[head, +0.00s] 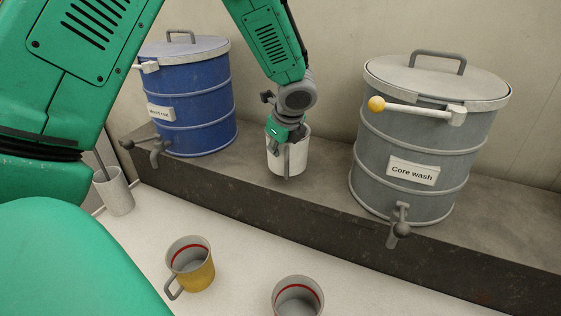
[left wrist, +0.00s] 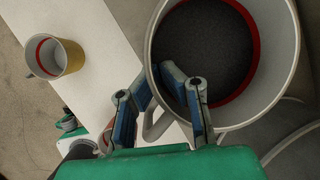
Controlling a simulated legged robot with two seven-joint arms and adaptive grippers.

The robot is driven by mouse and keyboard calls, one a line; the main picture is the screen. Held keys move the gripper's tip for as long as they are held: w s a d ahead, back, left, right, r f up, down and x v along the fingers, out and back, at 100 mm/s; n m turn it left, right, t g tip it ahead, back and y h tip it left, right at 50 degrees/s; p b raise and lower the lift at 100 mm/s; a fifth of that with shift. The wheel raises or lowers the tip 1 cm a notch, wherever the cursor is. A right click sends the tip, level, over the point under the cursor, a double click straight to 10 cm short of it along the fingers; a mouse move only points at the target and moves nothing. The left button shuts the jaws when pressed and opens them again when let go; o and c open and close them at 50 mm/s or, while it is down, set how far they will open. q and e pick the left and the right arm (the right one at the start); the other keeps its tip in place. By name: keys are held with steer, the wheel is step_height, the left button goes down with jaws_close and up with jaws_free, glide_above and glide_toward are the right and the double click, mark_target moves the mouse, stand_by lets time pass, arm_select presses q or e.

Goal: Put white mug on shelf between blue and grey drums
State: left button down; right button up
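The white mug (head: 301,157) is upright over the shelf (head: 250,177), between the blue drum (head: 197,100) at left and the grey drum (head: 420,140) labelled "Core wash" at right. My left gripper (head: 286,150) reaches down to its near side. In the left wrist view the mug (left wrist: 283,95) shows from above, dark inside with a red ring. The gripper's fingers (left wrist: 160,88) are closed in around its handle, which is partly hidden. I cannot tell whether the mug's base touches the shelf. My right gripper is not in view.
A yellow mug (head: 195,275) and another mug (head: 298,300) stand on the lower white counter (head: 235,255). A white container (head: 115,193) with a thin rod is at left. Drum taps stick out over the shelf's front edge. Shelf space is clear on both sides of the white mug.

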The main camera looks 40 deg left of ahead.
mark_target(277, 163)
arm_select(q)
steer(key=a+f, duration=0.2)
steer(key=f, duration=0.1)
steer(key=shift+s+a+f+b, duration=0.1)
steer(key=shift+a+f+b, duration=0.1)
steer(key=shift+f+b, duration=0.15)
steer(key=shift+f, duration=0.3)
steer(key=shift+d+r, duration=0.2)
steer(key=shift+d, duration=0.4)
steer(key=shift+d+r, duration=0.1)
steer(key=shift+d, duration=0.5)
steer(key=c, duration=2.1)
jaws_free()
steer(key=o, duration=0.4)
steer(key=shift+a, duration=0.1)
steer(key=shift+s+a+f, duration=0.1)
steer(key=shift+a+f, duration=0.2)
steer(key=shift+a, duration=0.65)
steer(key=shift+d+p+v, duration=0.25)
steer(key=shift+p+v, duration=0.3)
steer(key=shift+v, duration=2.7)
steer(key=shift+d+p+v, duration=0.2)
steer(key=shift+p+v, duration=0.3)
steer(key=shift+v, duration=2.75)
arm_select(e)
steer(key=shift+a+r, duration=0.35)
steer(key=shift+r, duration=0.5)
